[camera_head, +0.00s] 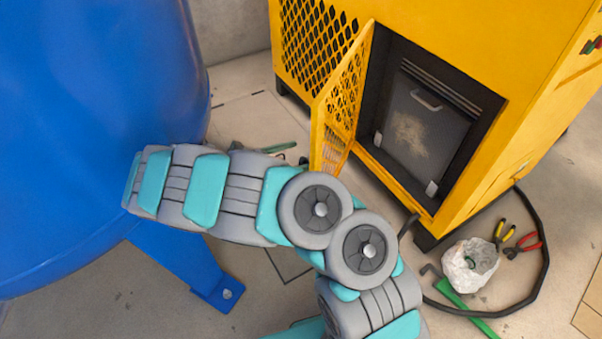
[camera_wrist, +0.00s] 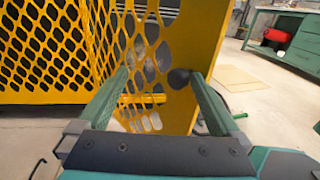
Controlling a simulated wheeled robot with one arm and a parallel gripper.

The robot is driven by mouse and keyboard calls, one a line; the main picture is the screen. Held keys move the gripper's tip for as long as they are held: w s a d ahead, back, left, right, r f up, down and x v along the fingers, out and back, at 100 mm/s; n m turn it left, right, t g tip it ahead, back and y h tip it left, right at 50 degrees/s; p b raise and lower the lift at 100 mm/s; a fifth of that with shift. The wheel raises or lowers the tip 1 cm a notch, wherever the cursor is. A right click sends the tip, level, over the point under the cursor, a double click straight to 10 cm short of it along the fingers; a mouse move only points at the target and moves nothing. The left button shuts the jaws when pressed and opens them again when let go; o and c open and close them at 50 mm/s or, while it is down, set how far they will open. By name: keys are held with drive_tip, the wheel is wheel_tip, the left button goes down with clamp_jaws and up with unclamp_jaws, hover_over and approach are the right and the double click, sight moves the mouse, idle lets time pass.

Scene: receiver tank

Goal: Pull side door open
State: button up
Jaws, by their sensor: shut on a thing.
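The side door (camera_head: 345,90) is a yellow panel with a perforated mesh. It stands swung out from the left side of a dark opening (camera_head: 420,110) in the yellow machine. The exact contact is hard to see. In the head view my gripper cannot be made out clearly near my arm.
A large blue tank (camera_head: 95,120) stands close on the left, with a blue foot (camera_head: 212,285). A white bag (camera_head: 470,265), pliers (camera_head: 522,243), a green bar (camera_head: 465,305) and a black hose (camera_head: 545,245) lie on the floor at right. A green workbench (camera_wrist: 290,35) stands behind.

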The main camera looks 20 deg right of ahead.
drive_tip(key=s+r, duration=0.2)
drive_tip(key=s, duration=0.6)
drive_tip(key=s+r+b, duration=0.1)
drive_tip(key=s+r, duration=0.2)
drive_tip(key=s, duration=0.5)
drive_tip(key=shift+d, duration=0.1)
